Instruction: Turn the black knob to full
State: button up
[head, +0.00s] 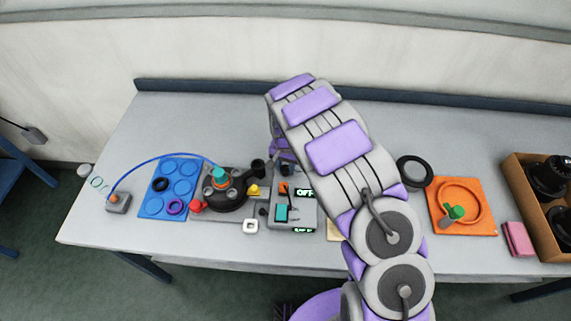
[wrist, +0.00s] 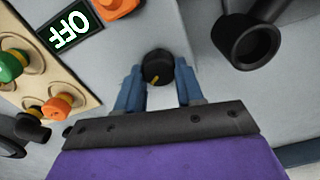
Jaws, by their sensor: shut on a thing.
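The black knob (wrist: 157,66) shows in the wrist view on a grey panel, with a yellow pointer mark toward its lower left side. My gripper (wrist: 159,74) has its two blue fingers on either side of the knob, shut on it. A dark display (wrist: 70,31) at the upper left of the wrist view reads OFF, seen turned in the picture. It also shows in the head view (head: 305,192). In the head view I cannot make out the knob or my fingertips; my arm covers part of that area.
A black pipe end (wrist: 249,42) stands close right of the knob. Green and orange knobs (wrist: 57,106) sit on a beige plate at left. On the table are a blue tray (head: 152,204), an orange tray (head: 482,222) and a cardboard box (head: 514,172).

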aim_at(284, 168)
jog(key=shift+s+f+m, duration=0.1)
jog(key=shift+s+m, duration=0.05)
jog(key=shift+m, duration=0.15)
jog(key=o, duration=0.9)
jog(key=shift+s+a, duration=0.1)
jog(key=shift+o, duration=0.7)
jog(key=shift+w+r, duration=0.2)
jog(key=shift+r, duration=0.25)
notch_tip(284, 168, up, 16)
jog(key=p, duration=0.2)
jog(key=shift+r, duration=0.25)
